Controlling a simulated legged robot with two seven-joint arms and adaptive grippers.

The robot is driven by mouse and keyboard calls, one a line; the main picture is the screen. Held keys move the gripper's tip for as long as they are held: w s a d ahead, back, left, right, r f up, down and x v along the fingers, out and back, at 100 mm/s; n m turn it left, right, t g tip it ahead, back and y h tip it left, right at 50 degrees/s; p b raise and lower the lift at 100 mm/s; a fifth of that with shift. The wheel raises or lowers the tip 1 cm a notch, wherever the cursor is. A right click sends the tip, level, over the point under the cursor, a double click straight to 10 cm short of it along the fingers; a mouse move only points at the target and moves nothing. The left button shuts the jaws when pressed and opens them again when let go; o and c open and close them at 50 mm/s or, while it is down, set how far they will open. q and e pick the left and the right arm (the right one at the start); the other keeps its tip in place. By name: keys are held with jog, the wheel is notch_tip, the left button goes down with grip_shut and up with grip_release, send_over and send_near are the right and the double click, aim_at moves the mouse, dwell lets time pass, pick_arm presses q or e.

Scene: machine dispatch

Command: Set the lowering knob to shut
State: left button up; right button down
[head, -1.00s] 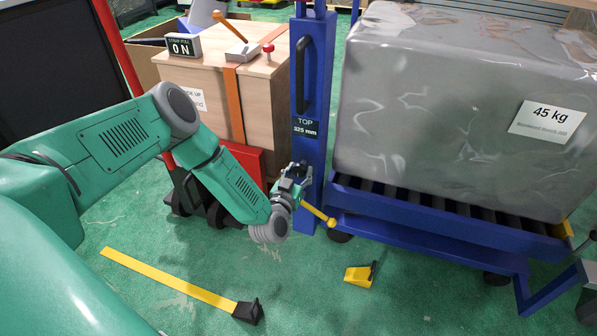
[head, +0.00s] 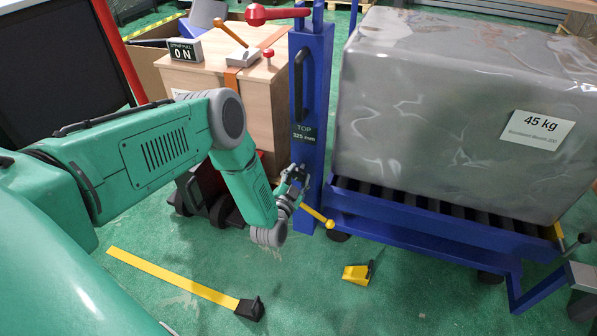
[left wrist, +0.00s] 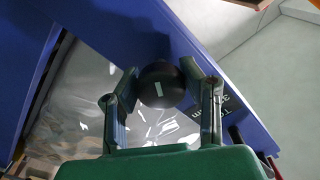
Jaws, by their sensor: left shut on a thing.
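The lowering knob is a round black knob with a pale mark (left wrist: 161,84) on the side of the blue lift column (head: 311,100). In the left wrist view it sits between the two fingers of my left gripper (left wrist: 163,95), which is shut on it. In the head view my left gripper (head: 293,178) is at the lower part of the column, below the "TOP 325 mm" label (head: 304,133), and hides the knob. My right gripper is not in view.
A wrapped grey load marked 45 kg (head: 440,110) rests on the blue roller platform (head: 430,220). A yellow-tipped pedal lever (head: 318,215) sticks out beside the gripper. A yellow wedge (head: 357,273) and yellow strip (head: 170,275) lie on the green floor. A wooden crate (head: 200,75) stands behind my arm.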

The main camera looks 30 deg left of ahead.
pick_arm(q)
jog(key=m, duration=0.3)
jog(key=shift+d+p, duration=0.15)
jog(key=shift+p, duration=0.25)
jog(key=m, duration=0.2)
jog(key=shift+s+m, duration=0.1)
jog(key=shift+m, duration=0.2)
jog(key=m, duration=0.4)
jog(key=shift+f, duration=0.1)
jog(key=shift+s+m, duration=0.1)
jog(key=shift+m, duration=0.7)
jog(key=shift+d+f, duration=0.1)
jog(key=shift+f, duration=0.05)
jog(key=o, duration=1.2)
jog(key=shift+r, duration=0.2)
